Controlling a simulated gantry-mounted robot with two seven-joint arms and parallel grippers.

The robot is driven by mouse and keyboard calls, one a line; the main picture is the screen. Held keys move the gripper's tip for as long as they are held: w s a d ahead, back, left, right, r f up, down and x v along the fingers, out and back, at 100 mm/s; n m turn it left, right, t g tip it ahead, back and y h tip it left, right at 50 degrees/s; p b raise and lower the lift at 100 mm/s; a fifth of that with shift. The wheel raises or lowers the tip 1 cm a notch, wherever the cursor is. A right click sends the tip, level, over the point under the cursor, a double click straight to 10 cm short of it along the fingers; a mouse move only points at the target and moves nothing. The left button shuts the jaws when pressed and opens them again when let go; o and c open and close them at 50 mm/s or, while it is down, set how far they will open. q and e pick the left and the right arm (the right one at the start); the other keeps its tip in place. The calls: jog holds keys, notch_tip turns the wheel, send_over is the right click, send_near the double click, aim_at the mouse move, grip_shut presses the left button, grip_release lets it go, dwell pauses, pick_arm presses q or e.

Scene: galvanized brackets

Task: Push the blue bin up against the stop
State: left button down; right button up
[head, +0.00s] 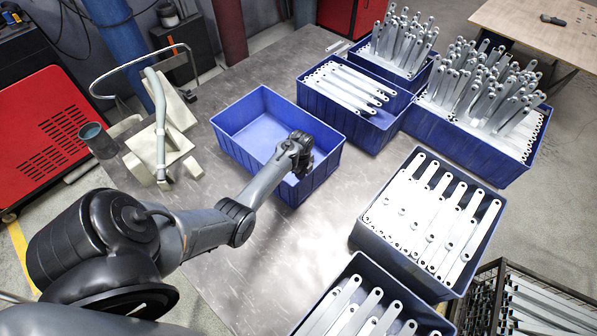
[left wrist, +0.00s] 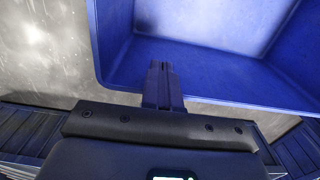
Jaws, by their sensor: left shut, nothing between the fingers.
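The empty blue bin (head: 262,112) sits on the grey table near the middle of the head view, its inside open to view. In the left wrist view the bin (left wrist: 215,85) fills the upper right. My left gripper (head: 301,160) is at the bin's near right side and hides part of that wall. In the left wrist view its fingers (left wrist: 160,72) are together, with nothing between them, and overlap the bin's near rim. I cannot tell whether they touch it. I cannot pick out which thing is the stop. My right gripper is not in view.
Blue bins full of metal brackets stand at the back right (head: 399,122) and right (head: 356,241). A beige fixture with a bent tube (head: 158,125) and a dark cup (head: 97,138) stand at the left. Bare table (head: 325,205) lies right of my arm.

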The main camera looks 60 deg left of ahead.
pick_arm(q)
jog(key=w+d+p, duration=0.2)
jog(key=w+d, duration=0.1)
jog(key=d, duration=0.7)
jog(key=w+d+p, duration=0.3)
jog(key=d, duration=0.7)
jog(key=shift+w+d, duration=0.3)
jog(key=shift+w, duration=0.1)
jog(key=shift+a, duration=0.1)
